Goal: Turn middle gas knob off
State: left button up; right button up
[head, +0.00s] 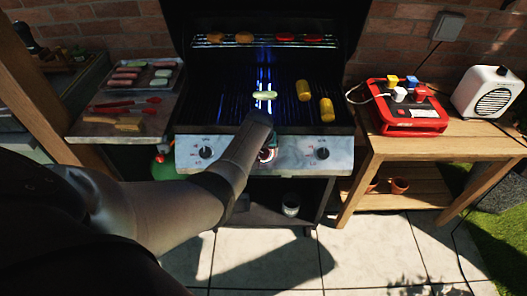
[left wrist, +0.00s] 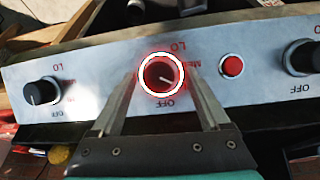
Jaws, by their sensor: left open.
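The middle gas knob (left wrist: 162,73) is dark red with a glowing red and white ring, on the grill's pale front panel (left wrist: 95,66). Its light pointer mark slants to the lower right in the left wrist view; "OFF" is printed below it. My left gripper (left wrist: 164,88) is open, one finger on each side of the knob; I cannot tell whether they touch it. In the head view my left gripper (head: 268,150) is at the panel's middle and partly covers the knob. Blue flames (head: 263,78) glow in the grill's middle. My right gripper is not in view.
Black knobs flank the middle one, left (head: 206,152) and right (head: 322,153). A red button (left wrist: 231,66) sits close to the middle knob. Corn (head: 326,109) and other food lie on the grate. A wooden side table (head: 455,140) holds a red box (head: 410,117) and white speaker (head: 487,92).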

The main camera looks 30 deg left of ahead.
pick_arm(q)
jog(key=shift+c, duration=0.4)
grip_shut()
jog(key=shift+m, duration=0.4)
jog(key=shift+d+m+g+y, duration=0.1)
jog(key=shift+m+g+y, duration=0.2)
jog(key=shift+m, duration=0.2)
jog(key=shift+m+y+p, duration=0.3)
jog(key=shift+m+y, duration=0.3)
jog(key=shift+m, duration=0.5)
jog(key=m, duration=0.1)
jog(key=m+y, duration=0.1)
jog(key=m, duration=0.1)
jog(key=m+y, duration=0.1)
jog(key=m, duration=0.1)
jog(key=shift+d+f+g+b, duration=0.15)
jog(key=shift+d+g+b, duration=0.15)
jog(key=shift+m+y, duration=0.3)
jog(key=shift+m, duration=0.1)
